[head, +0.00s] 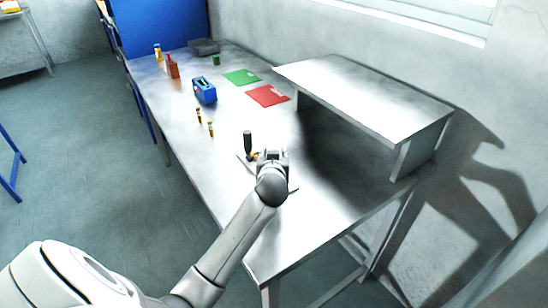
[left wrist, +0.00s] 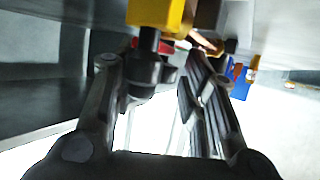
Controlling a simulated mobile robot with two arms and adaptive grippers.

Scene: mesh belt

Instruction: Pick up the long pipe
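My left gripper (head: 272,156) is low over the near part of the metal table (head: 180,120). In the left wrist view its two fingers (left wrist: 155,90) stand apart. A dark round part (left wrist: 146,76) below a yellow block (left wrist: 160,12) shows between them; I cannot tell whether the fingers touch it. In the head view a dark upright cylinder (head: 248,142) stands just left of the gripper, with a small orange part at its foot. I cannot make out for sure which thing is the long pipe; the gripper hides part of this spot. My right gripper is not in view.
A raised metal shelf (head: 365,92) stands right of the gripper. Two small yellow-brown pieces (head: 198,115) (head: 210,128), a blue box (head: 204,90), a red mat (head: 267,96), a green mat (head: 241,77) and bottles (head: 172,66) lie farther back. The near table corner is clear.

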